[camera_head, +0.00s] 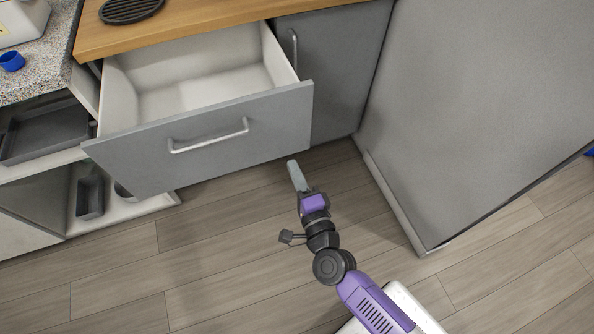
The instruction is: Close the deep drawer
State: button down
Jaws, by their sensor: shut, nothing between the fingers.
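The deep drawer (130,158) has a grey front and a white inside, and it is pulled out from under the wooden counter. Its inside looks empty. A metal bar handle (208,137) crosses the upper part of its front. My gripper (293,165) is shut and empty. In the picture it shows just below the right end of the drawer front, over the floor. I see no contact between it and the drawer, though the depth gap is hard to judge.
A grey cabinet door (327,75) stands right of the drawer, and a large grey panel (475,100) rises farther right. Open shelves with a dark tray (45,130) are at left. A black round trivet (130,9) lies on the wooden counter (205,22). The floor (215,235) in front is clear.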

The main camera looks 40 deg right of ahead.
aim_at(278, 131)
jog(key=x, duration=1)
jog(key=shift+w, duration=0.2)
